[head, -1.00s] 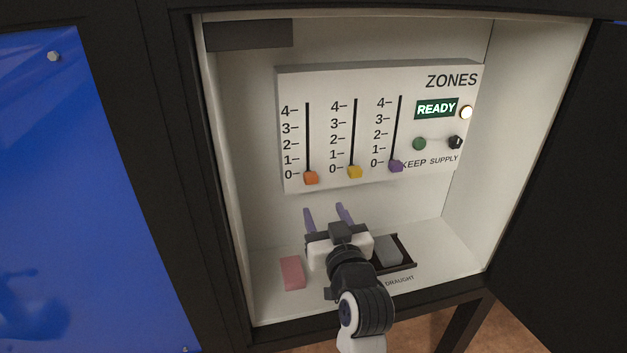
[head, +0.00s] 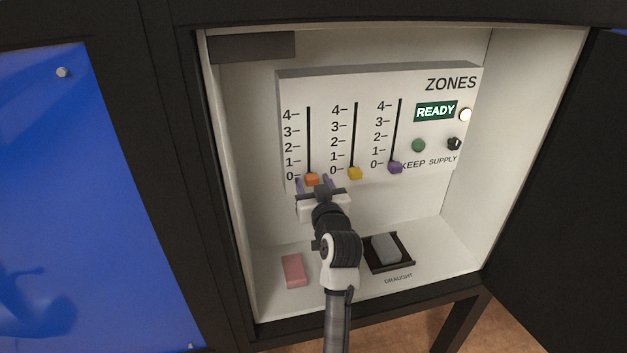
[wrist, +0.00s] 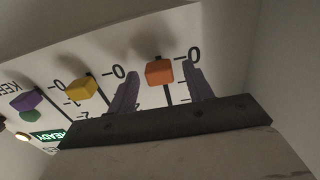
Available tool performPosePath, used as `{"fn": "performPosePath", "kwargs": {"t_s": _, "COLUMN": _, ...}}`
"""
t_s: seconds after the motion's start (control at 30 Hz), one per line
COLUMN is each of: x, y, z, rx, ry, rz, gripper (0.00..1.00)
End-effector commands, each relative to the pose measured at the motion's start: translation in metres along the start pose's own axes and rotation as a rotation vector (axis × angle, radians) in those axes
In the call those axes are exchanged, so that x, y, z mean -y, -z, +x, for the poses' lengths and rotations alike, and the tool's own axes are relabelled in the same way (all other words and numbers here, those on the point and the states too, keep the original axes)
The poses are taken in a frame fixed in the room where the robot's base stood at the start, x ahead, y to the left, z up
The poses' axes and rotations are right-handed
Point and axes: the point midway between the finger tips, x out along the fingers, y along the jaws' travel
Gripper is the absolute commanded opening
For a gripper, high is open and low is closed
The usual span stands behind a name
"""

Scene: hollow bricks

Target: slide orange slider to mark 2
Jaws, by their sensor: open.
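The orange slider (head: 312,179) sits at the bottom of the leftmost track, level with its 0 mark. Mark 2 (head: 290,146) is printed higher up beside that track. My gripper (head: 314,185) is open, its two purple fingers on either side of the orange slider. In the wrist view the orange slider (wrist: 159,72) shows between the fingertips of my gripper (wrist: 163,82), with a gap on each side. I cannot tell how far the fingers reach in depth past the knob.
The yellow slider (head: 355,173) and purple slider (head: 395,167) also sit at 0, to the right. A lit READY display (head: 435,111), a green button (head: 418,145) and a black knob (head: 454,143) are at the right. A pink block (head: 293,270) and grey block (head: 386,249) lie below.

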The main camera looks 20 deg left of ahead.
Motion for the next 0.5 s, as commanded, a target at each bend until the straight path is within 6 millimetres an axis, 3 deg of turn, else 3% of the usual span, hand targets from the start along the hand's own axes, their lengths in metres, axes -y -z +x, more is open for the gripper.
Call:
{"fn": "performPosePath", "kwargs": {"t_s": 0.33, "x": -0.0003, "y": 0.0004, "z": 0.0041, "rx": -0.002, "ry": -0.001, "rz": 0.0, "gripper": 0.51}}
{"fn": "performPosePath", "kwargs": {"t_s": 0.5, "x": -0.0003, "y": 0.0003, "z": 0.0039, "rx": -0.001, "ry": -0.001, "rz": 0.0, "gripper": 0.29}}
